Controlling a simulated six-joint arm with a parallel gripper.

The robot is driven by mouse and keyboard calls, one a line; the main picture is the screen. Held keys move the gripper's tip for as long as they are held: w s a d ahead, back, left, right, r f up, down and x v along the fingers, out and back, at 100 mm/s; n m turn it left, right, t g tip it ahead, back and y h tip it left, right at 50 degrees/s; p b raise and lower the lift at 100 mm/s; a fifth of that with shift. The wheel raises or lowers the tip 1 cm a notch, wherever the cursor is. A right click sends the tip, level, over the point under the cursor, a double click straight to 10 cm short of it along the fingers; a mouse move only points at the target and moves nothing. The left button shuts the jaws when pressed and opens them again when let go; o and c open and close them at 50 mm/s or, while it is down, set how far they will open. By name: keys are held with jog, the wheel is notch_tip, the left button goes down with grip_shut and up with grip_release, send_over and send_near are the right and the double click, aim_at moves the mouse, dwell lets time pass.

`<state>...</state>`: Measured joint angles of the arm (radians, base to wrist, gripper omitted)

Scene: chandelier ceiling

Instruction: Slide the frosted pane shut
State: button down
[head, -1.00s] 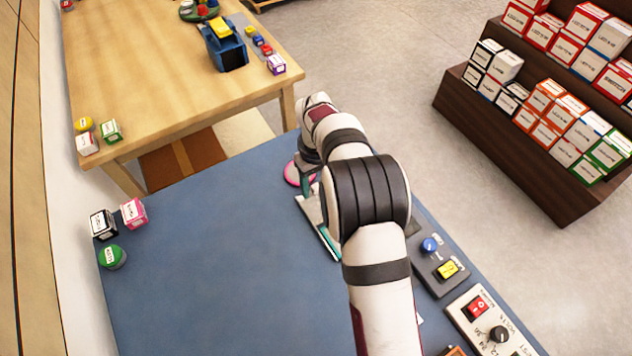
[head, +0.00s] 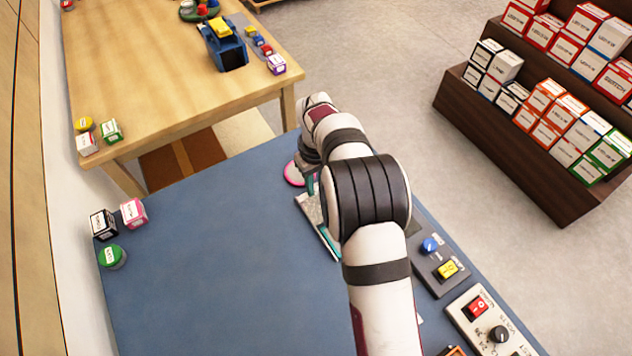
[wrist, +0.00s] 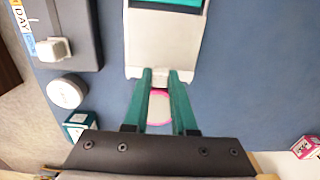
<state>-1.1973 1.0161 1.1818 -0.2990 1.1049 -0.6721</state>
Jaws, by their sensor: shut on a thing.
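The pale pane (wrist: 160,42) lies flat in the wrist view, straight ahead of my gripper, with a teal area above it. In the head view its light unit with teal edges (head: 327,238) is partly hidden behind my arm. My gripper (wrist: 160,74) has its teal fingers at the near edge of the pale pane. The fingers are close together, shut on a small pale part there, which I take to be the pane's handle. The grip itself is small and hard to see.
A pink-rimmed disc (wrist: 160,108) lies below the fingers. A dark panel (wrist: 75,35) with a white knob, a round white item (wrist: 66,92) and a teal box (wrist: 78,124) are to the left. In the head view, the blue tabletop's left part (head: 210,260) is mostly clear.

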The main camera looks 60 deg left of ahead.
jog(key=shift+d, duration=0.1)
dwell(0.6)
jog(key=d, duration=0.9)
jog(key=shift+d, duration=0.2)
jog(key=c, duration=0.7)
grip_release()
notch_tip(320, 180, up, 16)
jog(key=shift+f, duration=0.1)
notch_tip(320, 180, up, 5)
